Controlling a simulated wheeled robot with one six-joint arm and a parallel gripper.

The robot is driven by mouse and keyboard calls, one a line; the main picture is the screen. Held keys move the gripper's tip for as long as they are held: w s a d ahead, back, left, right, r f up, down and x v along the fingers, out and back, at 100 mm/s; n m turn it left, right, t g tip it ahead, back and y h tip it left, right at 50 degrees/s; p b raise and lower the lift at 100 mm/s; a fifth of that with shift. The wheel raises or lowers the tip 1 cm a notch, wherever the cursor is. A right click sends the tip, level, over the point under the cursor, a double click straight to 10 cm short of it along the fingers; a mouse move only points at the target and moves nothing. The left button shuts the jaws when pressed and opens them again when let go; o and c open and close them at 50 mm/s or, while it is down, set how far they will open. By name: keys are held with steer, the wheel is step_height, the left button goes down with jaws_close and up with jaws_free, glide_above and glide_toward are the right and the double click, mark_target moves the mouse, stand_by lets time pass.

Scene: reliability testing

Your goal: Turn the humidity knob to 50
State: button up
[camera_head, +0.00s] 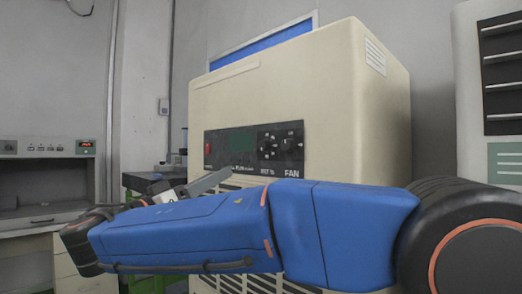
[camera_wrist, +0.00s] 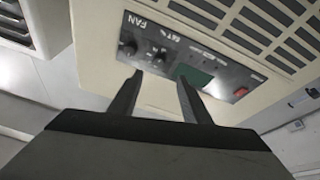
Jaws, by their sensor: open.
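The cream machine (camera_head: 275,80) has a dark control panel. The humidity knob (camera_head: 268,147), marked SET %, is black with white dial marks around it. Its pointer setting is too small to read. The fan knob (camera_head: 290,146) is to its right. In the wrist view the panel appears upside down, with the humidity knob (camera_wrist: 158,53) to the right of the fan knob (camera_wrist: 128,49). My gripper (camera_wrist: 159,80) is open and empty, its two dark fingers pointing toward the panel near the humidity knob. It appears apart from the knob. In the head view my arm mostly hides the gripper.
The panel also has a green display (camera_head: 240,143) and a red switch (camera_head: 208,148). Vents (camera_wrist: 265,30) lie beyond the panel in the wrist view. A bench with an instrument (camera_head: 45,148) stands at left; a white cabinet (camera_head: 470,130) stands at right.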

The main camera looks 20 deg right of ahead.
steer(key=a, duration=0.1)
glide_toward(261, 146)
steer(key=shift+m, duration=0.3)
steer(key=x, duration=0.8)
steer(key=shift+s, duration=0.1)
steer(key=c, duration=1)
